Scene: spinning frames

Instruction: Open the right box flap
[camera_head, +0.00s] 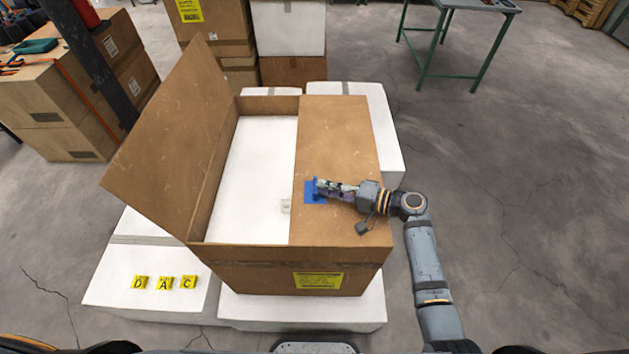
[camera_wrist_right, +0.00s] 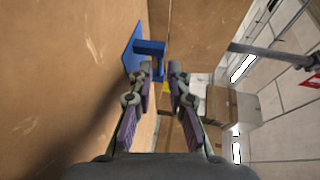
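A brown cardboard box (camera_head: 240,256) stands in the middle of the head view. Its left flap (camera_head: 175,140) is raised and tilted outward. Its right flap (camera_head: 345,130) lies flat over the right part of the opening. A blue handle (camera_head: 309,190) is fixed on the right flap near its inner edge, and it also shows in the right wrist view (camera_wrist_right: 148,47). My right gripper (camera_head: 318,186) is at the handle, low over the flap. In the right wrist view its fingers (camera_wrist_right: 163,75) are apart, with the handle just ahead of the tips. My left gripper is not seen.
White boxes (camera_head: 145,262) lie under and around the cardboard box; one bears yellow letter tags. Stacked cartons (camera_head: 225,30) stand behind, and more cartons (camera_head: 60,110) at left. A green-legged table (camera_head: 470,5) stands at back right. The floor at right is clear.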

